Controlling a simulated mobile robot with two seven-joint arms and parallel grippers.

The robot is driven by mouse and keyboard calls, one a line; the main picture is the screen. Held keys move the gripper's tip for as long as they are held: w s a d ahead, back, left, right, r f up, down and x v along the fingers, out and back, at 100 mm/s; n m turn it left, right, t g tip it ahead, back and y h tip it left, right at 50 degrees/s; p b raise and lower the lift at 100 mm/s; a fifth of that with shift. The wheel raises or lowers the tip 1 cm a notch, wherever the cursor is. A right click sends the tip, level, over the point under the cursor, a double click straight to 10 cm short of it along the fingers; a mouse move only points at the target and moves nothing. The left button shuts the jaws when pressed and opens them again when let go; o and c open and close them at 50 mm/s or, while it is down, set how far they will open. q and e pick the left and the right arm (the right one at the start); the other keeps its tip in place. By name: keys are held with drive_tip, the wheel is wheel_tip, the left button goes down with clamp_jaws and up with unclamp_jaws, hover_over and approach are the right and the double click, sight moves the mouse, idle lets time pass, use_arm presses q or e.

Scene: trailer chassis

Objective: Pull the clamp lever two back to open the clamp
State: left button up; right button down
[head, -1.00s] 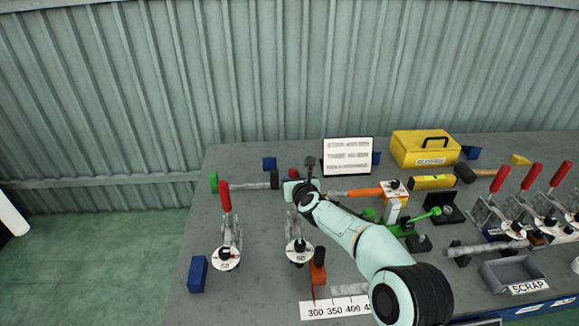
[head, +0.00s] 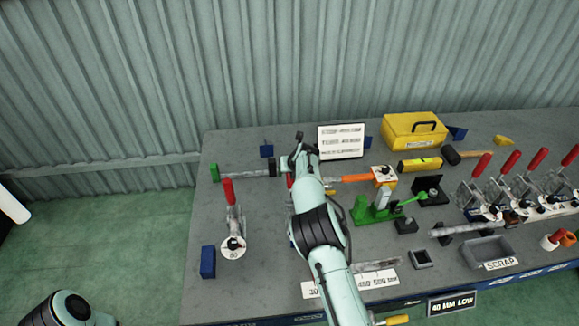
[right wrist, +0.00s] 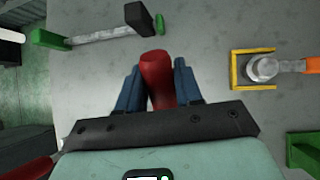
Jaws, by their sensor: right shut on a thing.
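My right gripper is shut on a red lever handle (right wrist: 158,75), with the blue fingers (right wrist: 158,88) on either side of it in the right wrist view. In the head view my right arm reaches up from the bottom, with the gripper (head: 297,158) at the back of the bench. Only a sliver of red (head: 290,181) shows beside it, and the arm hides the clamp below. Another clamp with an upright red lever (head: 228,192) and a round white label plate (head: 233,248) stands to the left. Part of my left arm shows at the lower left; its gripper is out of view.
A bar with a green end block (head: 214,172) lies behind the left clamp. A blue block (head: 208,262) stands near the left edge. A sign (head: 341,141), an orange-handled tool (head: 356,179) and green fixture (head: 372,210) are right of the arm. Several red-levered clamps stand far right.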

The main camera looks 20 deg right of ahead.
drive_tip(key=shift+w+f, duration=0.15)
drive_tip(key=shift+w, duration=0.1)
drive_tip(key=shift+g, duration=0.3)
drive_tip(key=c, duration=0.9)
unclamp_jaws()
drive_tip(key=shift+f, duration=0.15)
drive_tip(key=shift+o, duration=0.2)
use_arm(q)
drive_tip(key=s+f, duration=0.1)
drive_tip(key=s+f+b, duration=0.1)
drive_tip(key=shift+s+f+b, duration=0.1)
drive_tip(key=shift+s+b, duration=0.2)
use_arm(e)
drive_tip(key=v, duration=1.3)
drive_tip(key=shift+s+d, duration=0.1)
